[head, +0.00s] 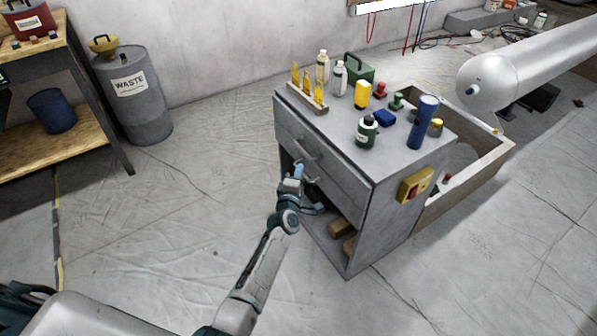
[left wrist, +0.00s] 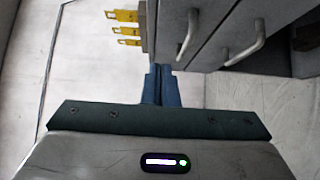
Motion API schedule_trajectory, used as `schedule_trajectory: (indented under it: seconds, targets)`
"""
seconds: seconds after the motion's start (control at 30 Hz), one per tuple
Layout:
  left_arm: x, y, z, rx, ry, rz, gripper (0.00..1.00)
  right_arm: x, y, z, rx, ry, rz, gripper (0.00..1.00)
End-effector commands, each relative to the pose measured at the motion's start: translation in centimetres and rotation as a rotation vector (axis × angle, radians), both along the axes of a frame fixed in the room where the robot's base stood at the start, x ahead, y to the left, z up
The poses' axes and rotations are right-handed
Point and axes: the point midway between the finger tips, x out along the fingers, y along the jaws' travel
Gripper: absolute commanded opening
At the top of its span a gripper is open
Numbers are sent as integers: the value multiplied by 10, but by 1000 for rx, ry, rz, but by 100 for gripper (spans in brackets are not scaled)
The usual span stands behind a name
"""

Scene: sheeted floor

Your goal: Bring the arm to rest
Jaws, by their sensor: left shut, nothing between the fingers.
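My left arm reaches up from the bottom of the head view. Its gripper (head: 298,171) is in front of the drawer side of a grey cabinet (head: 365,240), close to the drawer handles. In the left wrist view the blue fingers (left wrist: 162,86) are together with nothing between them. Two drawer fronts with bar handles (left wrist: 245,45) show just beyond the fingers. The fingers look apart from the handles. Both drawers look closed. My right gripper is in neither view.
On the cabinet top stand a rack of yellow tags (head: 308,92), bottles (head: 367,132), a blue cylinder (head: 422,122) and a green case (head: 357,68). An open-topped bin (head: 500,150) adjoins its right side. A waste drum (head: 135,95) and a wooden bench (head: 85,140) stand left. The floor between is clear.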

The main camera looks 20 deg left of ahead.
Motion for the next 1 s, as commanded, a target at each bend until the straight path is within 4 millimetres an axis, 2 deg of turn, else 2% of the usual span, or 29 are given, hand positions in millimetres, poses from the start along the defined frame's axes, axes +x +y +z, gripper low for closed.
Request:
schedule_trajectory:
  seconds: [0.27,0.37,0.47,0.57,0.7,0.87,0.97,1.0]
  targets:
    - [-7,-1,-3,6,5,-2,0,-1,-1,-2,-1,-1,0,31]
    - [-17,0,-23,58,53,-18,0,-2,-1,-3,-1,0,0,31]
    - [-42,1,-67,177,159,-64,0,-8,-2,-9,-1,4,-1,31]
    - [-84,4,-127,344,306,-141,0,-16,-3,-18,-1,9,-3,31]
    - [-156,13,-207,577,511,-279,0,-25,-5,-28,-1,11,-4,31]
    - [-252,29,-284,813,726,-466,0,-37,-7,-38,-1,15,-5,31]
    - [-317,42,-323,944,851,-599,0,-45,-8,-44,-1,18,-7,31]
    - [-344,48,-336,993,899,-655,0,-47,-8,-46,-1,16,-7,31]
